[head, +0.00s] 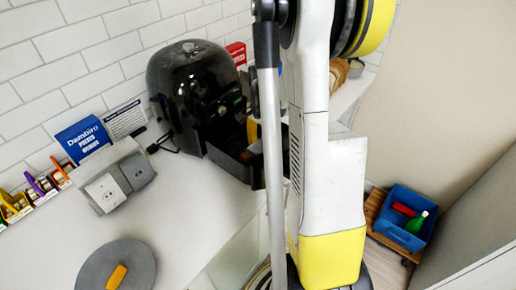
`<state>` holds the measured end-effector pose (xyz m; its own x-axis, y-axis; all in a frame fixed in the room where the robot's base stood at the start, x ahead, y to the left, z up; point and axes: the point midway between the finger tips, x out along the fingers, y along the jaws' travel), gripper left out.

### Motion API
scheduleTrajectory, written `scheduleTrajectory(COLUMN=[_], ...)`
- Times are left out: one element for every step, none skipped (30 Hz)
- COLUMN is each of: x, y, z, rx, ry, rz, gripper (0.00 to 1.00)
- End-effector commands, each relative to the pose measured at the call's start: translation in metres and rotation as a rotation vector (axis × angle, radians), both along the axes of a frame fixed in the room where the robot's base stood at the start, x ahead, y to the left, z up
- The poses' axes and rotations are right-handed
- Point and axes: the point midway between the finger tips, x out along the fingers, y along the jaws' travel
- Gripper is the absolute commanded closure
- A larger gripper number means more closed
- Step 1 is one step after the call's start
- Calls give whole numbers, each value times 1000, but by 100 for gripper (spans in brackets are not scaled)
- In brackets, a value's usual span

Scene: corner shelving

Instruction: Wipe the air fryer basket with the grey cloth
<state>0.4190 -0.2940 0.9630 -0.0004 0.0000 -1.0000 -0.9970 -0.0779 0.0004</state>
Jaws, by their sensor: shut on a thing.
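The black, domed air fryer (197,90) stands on the white counter against the tiled wall. Its dark basket (228,158) is pulled out at the front, and its right part is hidden behind my white and yellow arm. A small yellow patch (253,130) shows at the basket beside the arm; I cannot tell what it is. My gripper is not visible, so what it holds cannot be seen. I see no grey cloth that I can make out for sure.
A flat grey disc (98,261) with a yellow item (116,277) on it lies on the counter at lower left. A grey double-socket box (116,177), a blue box (83,139) and small colored holders stand along the wall. A blue crate (400,235) sits low at right.

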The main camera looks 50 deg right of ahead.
Motion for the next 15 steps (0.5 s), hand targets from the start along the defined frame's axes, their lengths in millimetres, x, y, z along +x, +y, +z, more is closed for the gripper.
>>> scheduleTrajectory(x=[0,0,0,0,0,0,0,0,0,0,-1,-1,-1,-1,-1], y=[-3,-5,-6,-6,-5,-3,-1,1,4,6,9,12,14,16,20], z=[0,0,0,0,0,0,0,0,0,0,0,-1,-1,-1,-1], rx=[0,0,0,0,0,0,0,0,0,0,0,0,0,0,0], ry=[0,0,0,0,0,0,0,0,0,0,0,0,0,0,0], rz=[0,0,0,0,1,1,2,2,1,1,1,1,2,2,2], gripper=[74,74,74,74,74,74,74,74,74,74,74,74,74,74,74])
